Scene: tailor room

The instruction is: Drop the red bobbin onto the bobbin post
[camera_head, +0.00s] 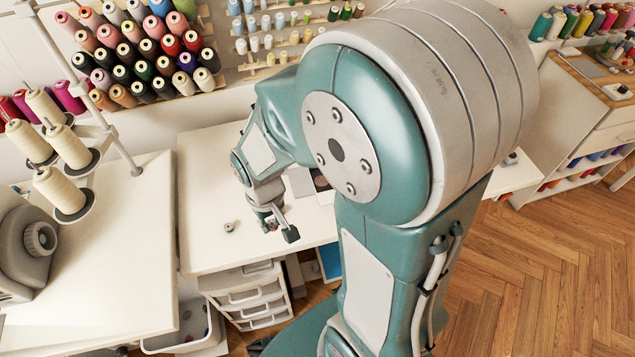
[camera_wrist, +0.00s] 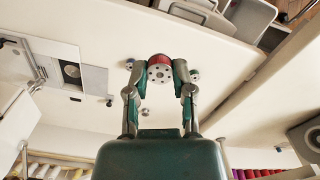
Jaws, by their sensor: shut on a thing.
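The red bobbin (camera_wrist: 158,59) has a red rim and a grey face with several small holes. In the wrist view it sits between the fingertips of my gripper (camera_wrist: 160,74), which is shut on it above the white table. In the head view my gripper (camera_head: 273,225) is over the table near its front edge, and the bobbin is mostly hidden. A small grey piece (camera_head: 229,227) lies on the table to the left of the gripper; it seems to show right of the fingers in the wrist view (camera_wrist: 195,74). I cannot tell which small piece is the bobbin post.
A metal sewing machine plate (camera_wrist: 78,73) lies left in the wrist view. A round grey piece (camera_wrist: 146,112) is between my fingers' bases. White drawers (camera_head: 250,297) stand below the table. Cream thread cones (camera_head: 62,190) stand at left. The table left of my gripper is mostly clear.

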